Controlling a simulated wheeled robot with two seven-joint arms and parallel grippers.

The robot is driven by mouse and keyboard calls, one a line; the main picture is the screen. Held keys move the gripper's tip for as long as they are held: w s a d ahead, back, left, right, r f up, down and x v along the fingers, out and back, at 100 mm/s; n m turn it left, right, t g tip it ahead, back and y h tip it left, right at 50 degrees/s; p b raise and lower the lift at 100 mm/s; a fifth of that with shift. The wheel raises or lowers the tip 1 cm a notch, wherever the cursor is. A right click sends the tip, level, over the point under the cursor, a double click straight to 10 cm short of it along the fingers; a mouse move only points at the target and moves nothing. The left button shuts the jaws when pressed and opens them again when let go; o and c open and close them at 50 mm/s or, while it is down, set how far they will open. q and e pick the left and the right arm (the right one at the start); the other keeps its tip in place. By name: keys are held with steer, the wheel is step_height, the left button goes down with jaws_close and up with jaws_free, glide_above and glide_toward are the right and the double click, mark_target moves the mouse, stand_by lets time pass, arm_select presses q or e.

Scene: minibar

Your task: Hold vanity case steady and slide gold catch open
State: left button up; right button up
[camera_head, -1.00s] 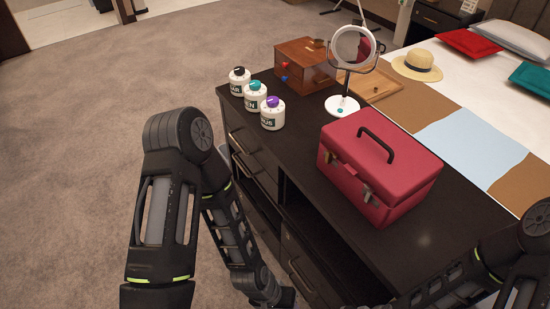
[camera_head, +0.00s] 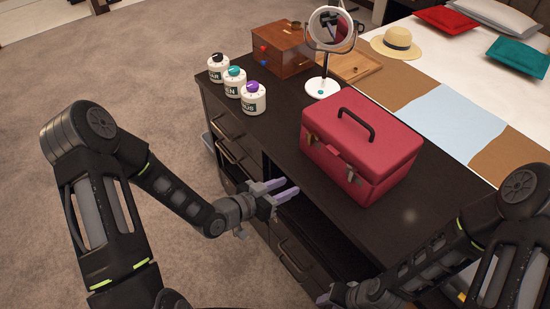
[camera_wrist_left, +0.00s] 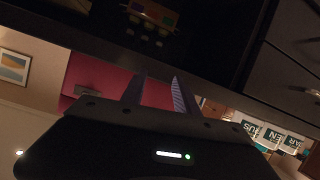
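The red vanity case (camera_head: 358,148) stands closed on the dark dresser, its black handle (camera_head: 356,125) on the lid. Two small metal catches are on its front: a left one (camera_head: 311,139) and a right one (camera_head: 350,175). Which is gold is hard to tell. My left gripper (camera_head: 291,186) is open and empty, beside the dresser's front edge, in front of and below the case, apart from it. In the left wrist view the fingers (camera_wrist_left: 156,92) are spread, with the red case (camera_wrist_left: 88,78) behind. My right gripper (camera_head: 323,298) shows only partly at the bottom edge.
A bed with a straw hat (camera_head: 397,43) lies behind. The dresser top right of the case is clear.

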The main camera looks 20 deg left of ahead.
steer(key=shift+r, duration=0.15)
arm_select(q)
steer(key=w+a+r+m+t+h, duration=0.1)
steer(key=a+r+m+t+h, duration=0.1)
steer(key=r, duration=0.7)
steer(key=shift+w+a+r+m+t+h, duration=0.25)
steer(key=shift+a+m+h, duration=0.2)
steer(key=shift+m, duration=0.75)
arm_select(e)
steer(key=shift+c, duration=0.6)
